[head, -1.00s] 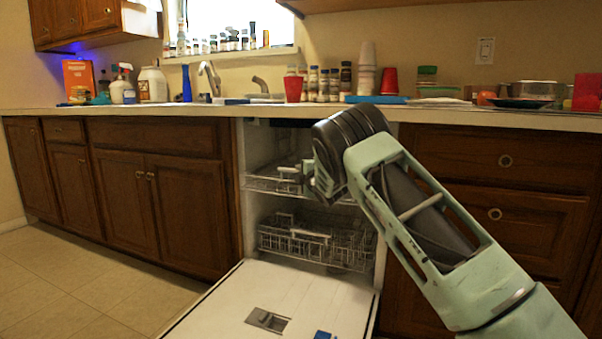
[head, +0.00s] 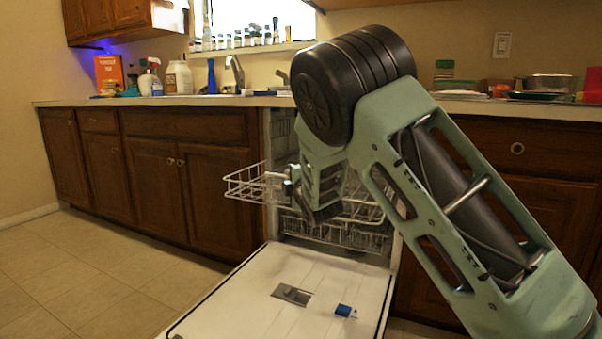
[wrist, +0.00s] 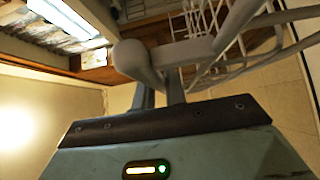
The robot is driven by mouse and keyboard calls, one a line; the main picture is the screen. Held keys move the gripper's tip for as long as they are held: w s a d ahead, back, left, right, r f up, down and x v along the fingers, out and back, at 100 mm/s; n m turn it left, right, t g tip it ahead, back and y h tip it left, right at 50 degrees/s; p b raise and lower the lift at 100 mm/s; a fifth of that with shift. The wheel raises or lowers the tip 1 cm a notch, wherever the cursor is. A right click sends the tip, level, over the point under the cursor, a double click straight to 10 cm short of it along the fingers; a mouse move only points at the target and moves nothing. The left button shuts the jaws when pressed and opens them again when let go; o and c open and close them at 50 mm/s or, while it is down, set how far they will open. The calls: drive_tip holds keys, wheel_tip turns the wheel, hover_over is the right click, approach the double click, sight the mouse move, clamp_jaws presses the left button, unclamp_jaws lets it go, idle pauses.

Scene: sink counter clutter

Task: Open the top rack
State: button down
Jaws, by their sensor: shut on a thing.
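The top rack (head: 250,187) of the dishwasher is a white wire rack, pulled out past the cabinet fronts over the lowered door (head: 240,290). My gripper (head: 291,182) is at the rack's front part, partly hidden by my own wrist and forearm. In the wrist view, my gripper's fingers (wrist: 160,92) are shut on a thick grey bar of the rack (wrist: 190,52), with thinner rack wires behind it. My arm hides the middle of the rack in the head view.
The lower rack (head: 350,236) sits inside the dishwasher. A small blue item (head: 344,311) lies on the open door. Wooden cabinets (head: 140,165) flank the opening under the cluttered counter (head: 130,101). The tiled floor (head: 70,270) to the left is clear.

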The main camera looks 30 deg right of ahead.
drive_tip(key=shift+s+a, duration=0.75)
drive_tip(key=shift+a, duration=0.15)
drive_tip(key=shift+s+a, duration=0.7)
drive_tip(key=shift+a, duration=0.2)
drive_tip(key=c, duration=1.7)
unclamp_jaws()
drive_tip(key=shift+p, duration=0.3)
drive_tip(key=s+p, duration=0.4)
drive_tip(key=s, duration=0.1)
drive_tip(key=s+a+p, duration=0.1)
drive_tip(key=s+p, duration=0.3)
drive_tip(key=s, duration=0.2)
drive_tip(key=s+a+p, duration=0.1)
drive_tip(key=s+p, duration=0.3)
drive_tip(key=s, duration=0.2)
drive_tip(key=shift+s, duration=0.1)
drive_tip(key=shift+a, duration=0.1)
